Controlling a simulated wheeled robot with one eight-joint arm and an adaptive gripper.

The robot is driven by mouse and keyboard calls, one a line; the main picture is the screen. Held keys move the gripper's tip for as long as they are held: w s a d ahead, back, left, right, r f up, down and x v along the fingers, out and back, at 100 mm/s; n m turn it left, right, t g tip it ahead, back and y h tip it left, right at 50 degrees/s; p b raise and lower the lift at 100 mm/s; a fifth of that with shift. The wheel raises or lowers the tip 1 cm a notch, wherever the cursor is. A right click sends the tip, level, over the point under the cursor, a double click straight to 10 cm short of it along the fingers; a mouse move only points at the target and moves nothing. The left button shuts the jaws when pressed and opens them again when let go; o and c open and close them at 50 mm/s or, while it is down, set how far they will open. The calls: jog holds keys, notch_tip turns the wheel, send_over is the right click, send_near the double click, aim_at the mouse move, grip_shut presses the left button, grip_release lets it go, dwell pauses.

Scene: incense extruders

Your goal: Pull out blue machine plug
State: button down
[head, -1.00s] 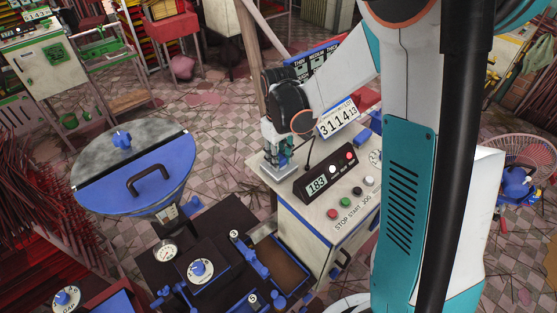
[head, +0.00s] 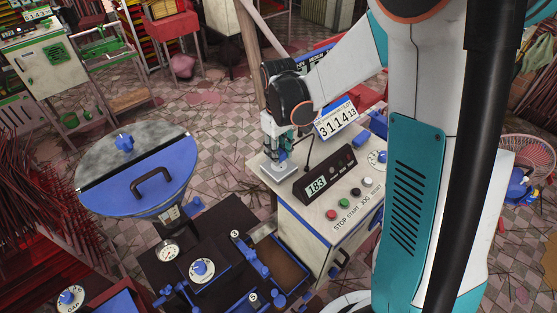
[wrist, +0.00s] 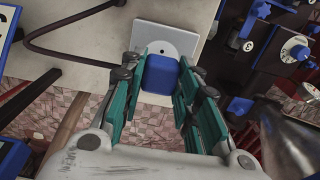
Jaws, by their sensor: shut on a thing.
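The blue plug (wrist: 160,76) is a rounded block between my gripper's green-sided fingers in the wrist view. My gripper (wrist: 159,82) is shut on it. Just beyond the plug lies the pale square socket plate (wrist: 146,38), part of its round face showing above the plug. I cannot tell for sure whether the plug's far end still touches the socket. In the head view my gripper (head: 279,152) points down over the socket plate (head: 279,170) at the left corner of the cream control cabinet (head: 300,208), and mostly hides the plug.
A black display box (head: 324,176) reading 183 and several push buttons sit beside the socket. A dark cable (wrist: 65,54) curves near the plate in the wrist view. A blue-lidded hopper (head: 145,180) and a dark bench with blue parts stand to the left.

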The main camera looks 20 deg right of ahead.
jog(key=shift+r+p, duration=0.8)
jog(key=shift+r, duration=0.75)
